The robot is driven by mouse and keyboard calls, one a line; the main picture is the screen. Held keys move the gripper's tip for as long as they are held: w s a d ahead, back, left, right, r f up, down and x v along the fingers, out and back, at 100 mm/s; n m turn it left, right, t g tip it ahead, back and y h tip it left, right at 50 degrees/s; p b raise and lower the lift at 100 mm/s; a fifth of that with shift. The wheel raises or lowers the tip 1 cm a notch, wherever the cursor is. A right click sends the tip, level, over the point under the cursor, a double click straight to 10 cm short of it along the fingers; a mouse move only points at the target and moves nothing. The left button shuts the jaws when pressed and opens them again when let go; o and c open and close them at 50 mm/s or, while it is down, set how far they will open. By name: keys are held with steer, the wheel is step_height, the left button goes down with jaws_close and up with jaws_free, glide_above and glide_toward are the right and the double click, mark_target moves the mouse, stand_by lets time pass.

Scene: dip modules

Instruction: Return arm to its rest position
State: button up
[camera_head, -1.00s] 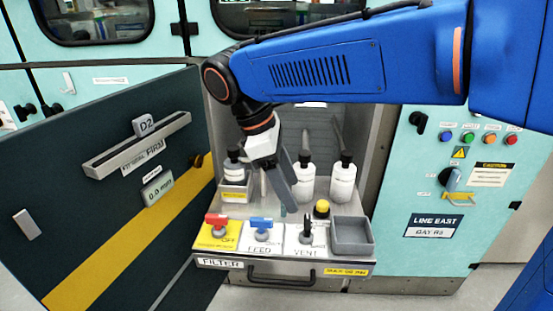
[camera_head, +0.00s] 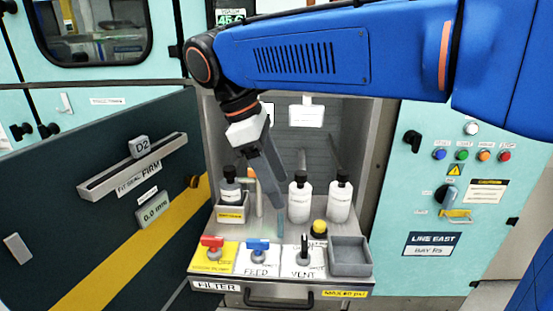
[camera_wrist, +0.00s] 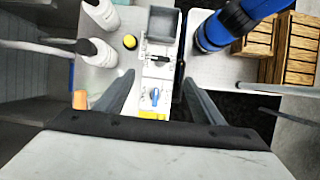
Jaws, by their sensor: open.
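My gripper (camera_head: 277,190) hangs from my blue arm over the pulled-out tray of the dip module, in front of the bottles. Its two grey fingers also show in the wrist view (camera_wrist: 160,92), spread apart with nothing between them. In the head view my blue arm (camera_head: 310,58) reaches in from the upper right across the top of the open bay. The gripper appears above the tray, and I see no object held.
White bottles (camera_head: 300,198) with black caps stand behind a yellow button (camera_head: 319,228). Red (camera_head: 212,242) and blue (camera_head: 257,245) valve handles line the front beside an empty grey box (camera_head: 350,268). The open D2 door (camera_head: 60,220) stands left.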

steer(key=s+d+f+m+t+y, duration=0.1)
steer(key=d+f+m+y, duration=0.2)
steer(key=d, duration=0.7)
steer(key=s+d+f+m, duration=0.1)
steer(key=d+f+m, duration=0.3)
steer(key=d, duration=0.5)
steer(key=s+d+f+m+t+y, duration=0.1)
steer(key=s+d+f+m+t, duration=0.2)
steer(key=s+d+f+m, duration=0.5)
steer(key=d+f+m, duration=0.2)
steer(key=d, duration=0.2)
steer(key=shift+s+f+t, duration=0.15)
steer(key=shift+s+t, duration=0.2)
steer(key=shift+t, duration=0.05)
